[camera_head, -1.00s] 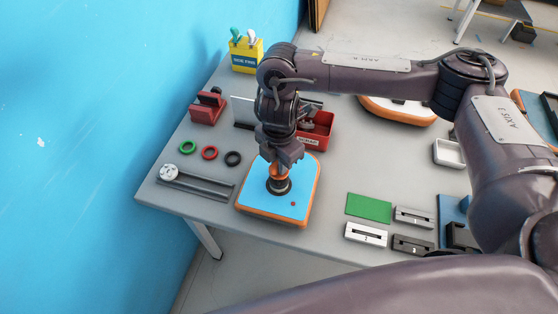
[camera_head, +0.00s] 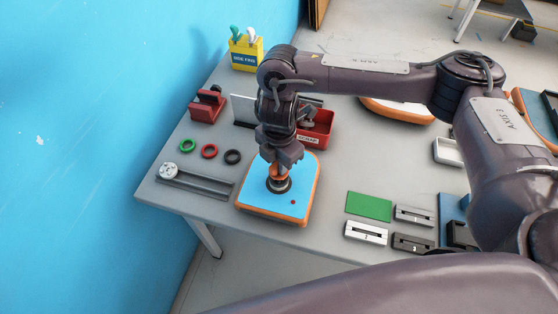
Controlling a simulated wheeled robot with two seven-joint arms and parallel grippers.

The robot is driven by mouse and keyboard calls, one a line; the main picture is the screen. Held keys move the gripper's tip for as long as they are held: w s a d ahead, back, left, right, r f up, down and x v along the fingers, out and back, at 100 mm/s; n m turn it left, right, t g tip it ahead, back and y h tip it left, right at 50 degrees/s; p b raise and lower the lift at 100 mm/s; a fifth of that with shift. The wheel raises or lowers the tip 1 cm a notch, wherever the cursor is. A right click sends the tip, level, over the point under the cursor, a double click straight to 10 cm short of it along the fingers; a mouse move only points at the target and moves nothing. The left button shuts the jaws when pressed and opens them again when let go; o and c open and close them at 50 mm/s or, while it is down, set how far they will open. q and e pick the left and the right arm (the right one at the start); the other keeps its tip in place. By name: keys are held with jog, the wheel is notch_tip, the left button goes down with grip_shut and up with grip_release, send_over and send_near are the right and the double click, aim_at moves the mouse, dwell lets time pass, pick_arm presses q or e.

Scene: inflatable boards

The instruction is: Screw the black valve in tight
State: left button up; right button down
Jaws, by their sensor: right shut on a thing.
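The inflatable board (camera_head: 264,202) lies on the table, with a blue top and an orange edge. The black valve (camera_head: 279,186) sits on the board's top, upright as far as I can see. My right gripper (camera_head: 279,171) points straight down over the valve. It is shut on an orange-brown part at the valve's top, and its jaws hide most of that part. How deep the valve sits in the board cannot be seen. My left gripper is not in view.
Green (camera_head: 188,146), red (camera_head: 209,151) and black (camera_head: 232,157) rings lie left of the board. A grey rail gauge (camera_head: 205,185) lies at the front left. A red bin (camera_head: 319,132) stands behind the board. A green mat (camera_head: 369,206) and several slotted blocks lie to the right.

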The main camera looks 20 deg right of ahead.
jog(key=shift+f+b, duration=0.35)
jog(key=shift+f, duration=0.25)
jog(key=c, duration=1.3)
grip_release()
jog(key=shift+c, duration=0.2)
jog(key=shift+r, duration=3.9)
